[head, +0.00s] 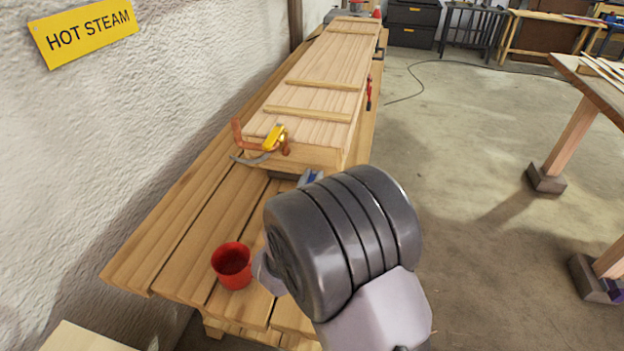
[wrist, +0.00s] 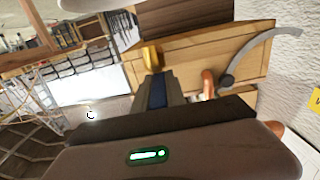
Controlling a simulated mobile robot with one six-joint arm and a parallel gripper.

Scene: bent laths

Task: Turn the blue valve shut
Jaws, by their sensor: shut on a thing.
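The blue valve's handle (wrist: 158,92) shows as a blue strip between the jaws of my gripper (wrist: 160,98) in the wrist view. The jaws are shut on it. In the head view a small blue part (head: 311,178) shows at the near end of the wooden box, just past my dark wrist. My arm hides most of the gripper there, and the valve's body is hidden. How far the handle is turned cannot be told.
A long wooden box (head: 318,85) lies on a slatted bench (head: 185,235) along the wall. A yellow lever (head: 274,138) on copper pipe (head: 244,142) and a grey curved hose (wrist: 262,46) are close by. A red cup (head: 232,265) stands nearer. Open floor lies right.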

